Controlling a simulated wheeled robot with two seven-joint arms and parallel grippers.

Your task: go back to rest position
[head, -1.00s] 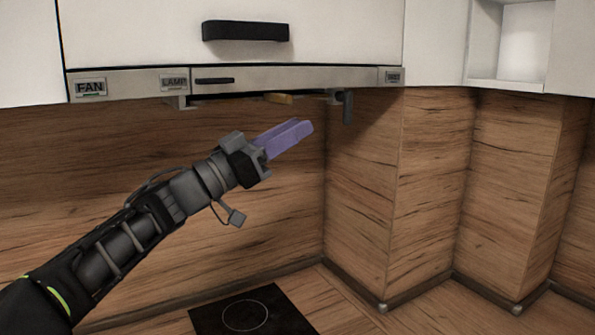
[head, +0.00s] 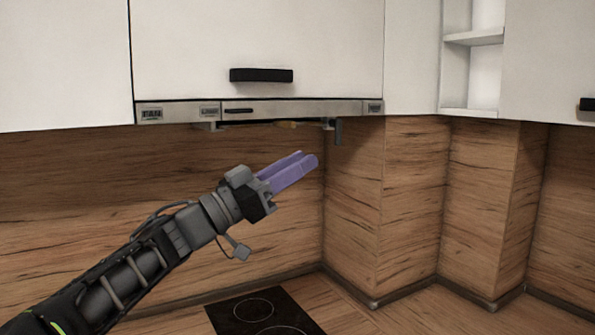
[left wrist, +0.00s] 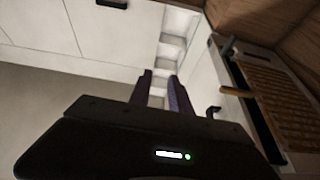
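My left gripper (head: 305,159) has purple fingers and is held in the air below the range hood, pointing up and to the right. In the left wrist view its two fingers (left wrist: 160,82) stand apart with a gap and nothing between them, so it is open and empty. My right gripper is in neither view.
A range hood (head: 290,111) with labelled buttons sits under white cabinets (head: 260,40) with black handles. A black cooktop (head: 238,314) lies on the wooden counter below. A wood splashback (head: 80,200) is behind my arm, with stepped wall corners to the right. Open shelves (head: 474,75) are at the upper right.

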